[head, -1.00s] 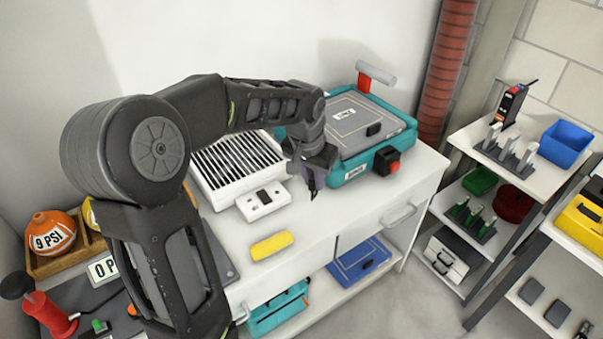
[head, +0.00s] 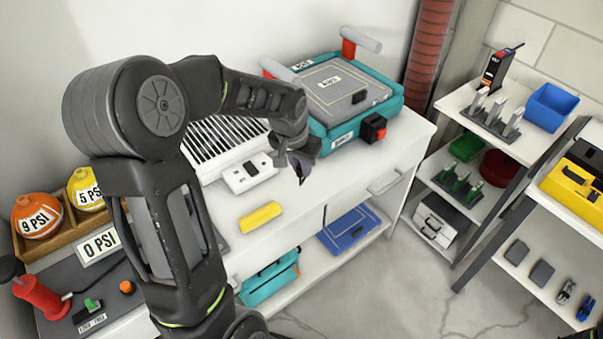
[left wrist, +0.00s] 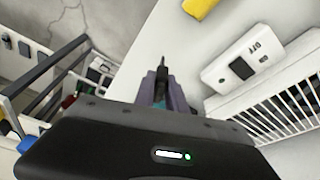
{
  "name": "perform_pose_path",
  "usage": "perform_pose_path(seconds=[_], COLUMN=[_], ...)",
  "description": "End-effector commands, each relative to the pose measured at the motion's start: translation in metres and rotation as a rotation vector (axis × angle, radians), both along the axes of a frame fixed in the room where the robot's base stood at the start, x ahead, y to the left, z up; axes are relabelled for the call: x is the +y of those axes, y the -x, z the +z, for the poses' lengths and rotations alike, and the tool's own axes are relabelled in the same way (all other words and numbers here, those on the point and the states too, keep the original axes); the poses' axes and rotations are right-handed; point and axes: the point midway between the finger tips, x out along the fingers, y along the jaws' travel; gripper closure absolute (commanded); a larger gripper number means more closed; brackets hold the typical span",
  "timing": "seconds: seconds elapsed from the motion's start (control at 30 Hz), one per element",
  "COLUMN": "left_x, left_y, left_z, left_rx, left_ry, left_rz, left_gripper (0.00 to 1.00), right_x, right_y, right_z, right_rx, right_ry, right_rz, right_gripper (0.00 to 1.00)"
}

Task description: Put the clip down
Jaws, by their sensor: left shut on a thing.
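My left gripper (head: 301,172) hangs above the white worktop, near its middle and in front of the teal case. It is shut on a small dark thing, probably the clip, which is mostly hidden between the fingers. In the left wrist view the purple-grey fingers (left wrist: 163,95) are close together, and a thin dark tip of the clip (left wrist: 162,64) sticks out beyond them over the white surface. The clip appears apart from the worktop, but its exact height is hard to tell. My right gripper is not in view.
A yellow block (head: 260,217) lies near the worktop's front edge. A white switch box (head: 249,172) and a slatted white unit (head: 222,143) are left of the gripper. A teal case (head: 345,105) stands behind. Shelves (head: 500,150) are at right. Worktop (head: 335,180) right of the gripper is clear.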

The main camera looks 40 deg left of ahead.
Motion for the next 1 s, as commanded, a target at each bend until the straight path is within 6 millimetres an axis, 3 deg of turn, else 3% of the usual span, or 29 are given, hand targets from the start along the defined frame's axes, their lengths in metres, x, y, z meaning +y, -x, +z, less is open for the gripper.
perform_pose_path(seconds=[0.23, 0.5, 0.9, 0.93, 1.0], left_x=[0.0, 0.0, 0.0, 0.0, 0.0], left_y=[0.0, 0.001, 0.0, 0.0, 0.0], left_z=[-0.004, -0.036, -0.042, -0.04, -0.04], left_rx=[0.002, 0.002, 0.0, 0.0, 0.0], left_ry=[0.0, 0.0, 0.0, 0.0, 0.0], left_rz=[0.0, 0.0, 0.0, 0.0, 0.0], left_gripper=[1.0, 1.0, 1.0, 0.82, 0.76], right_x=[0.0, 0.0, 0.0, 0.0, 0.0], right_y=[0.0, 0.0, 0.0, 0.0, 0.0], right_z=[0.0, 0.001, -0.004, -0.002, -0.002], right_rx=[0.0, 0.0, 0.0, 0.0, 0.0], right_ry=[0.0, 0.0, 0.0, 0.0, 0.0], right_rz=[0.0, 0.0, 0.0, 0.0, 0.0], right_gripper=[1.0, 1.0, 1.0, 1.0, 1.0])
